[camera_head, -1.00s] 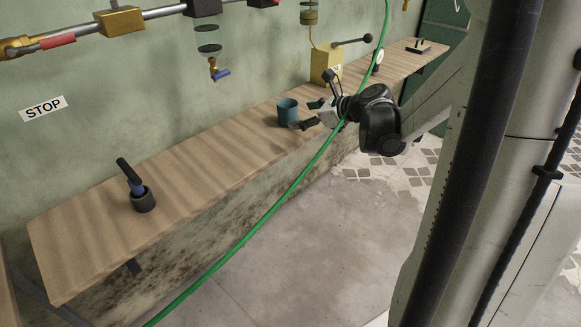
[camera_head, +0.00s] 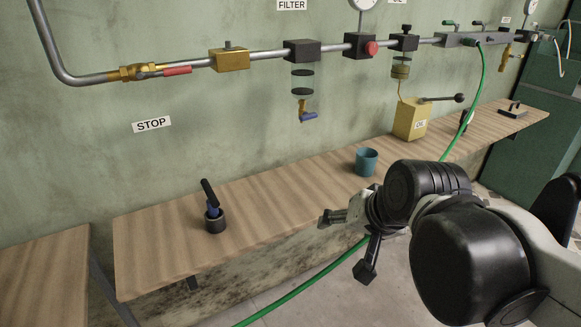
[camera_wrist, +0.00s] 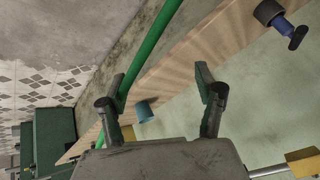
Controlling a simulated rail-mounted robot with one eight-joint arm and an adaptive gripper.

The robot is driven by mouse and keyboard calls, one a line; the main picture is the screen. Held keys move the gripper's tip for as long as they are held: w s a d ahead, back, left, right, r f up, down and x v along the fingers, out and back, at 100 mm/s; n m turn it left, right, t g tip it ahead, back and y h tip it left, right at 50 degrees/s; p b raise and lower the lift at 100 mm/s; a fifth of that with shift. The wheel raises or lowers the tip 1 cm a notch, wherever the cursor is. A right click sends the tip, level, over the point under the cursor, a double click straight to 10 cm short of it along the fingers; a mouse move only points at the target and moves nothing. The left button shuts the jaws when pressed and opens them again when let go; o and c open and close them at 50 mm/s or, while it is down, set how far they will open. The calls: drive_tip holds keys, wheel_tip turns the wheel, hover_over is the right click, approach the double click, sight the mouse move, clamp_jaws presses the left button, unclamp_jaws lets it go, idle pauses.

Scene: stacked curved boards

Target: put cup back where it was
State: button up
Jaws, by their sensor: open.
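The teal cup (camera_head: 366,161) stands upright on the wooden wall bench (camera_head: 290,195), left of the yellow oil box. It also shows in the wrist view (camera_wrist: 145,111), apart from my fingers. My gripper (camera_head: 345,244) is open and empty, in front of the bench and to the left of the cup in the head view. In the wrist view my gripper's two fingers (camera_wrist: 160,92) are spread wide. A dark round holder (camera_head: 215,223) with a blue and black tool standing in it is on the bench's left part.
A green hose (camera_head: 473,100) hangs from the wall pipe, crosses the bench and passes behind my arm. The yellow oil box (camera_head: 411,119) with a lever stands right of the cup. A valve (camera_head: 303,112) hangs above the bench. The bench between holder and cup is clear.

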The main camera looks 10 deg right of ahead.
drive_tip(key=s+n, duration=0.2)
drive_tip(key=n, duration=0.1)
drive_tip(key=s+n, duration=0.1)
drive_tip(key=s, duration=0.1)
drive_tip(key=shift+a+f+n+h, duration=0.25)
drive_tip(key=shift+f+n+h, duration=0.05)
drive_tip(key=shift+h, duration=0.1)
wheel_tip(320, 180, up, 7)
drive_tip(key=p, duration=0.7)
drive_tip(key=shift+r, duration=0.1)
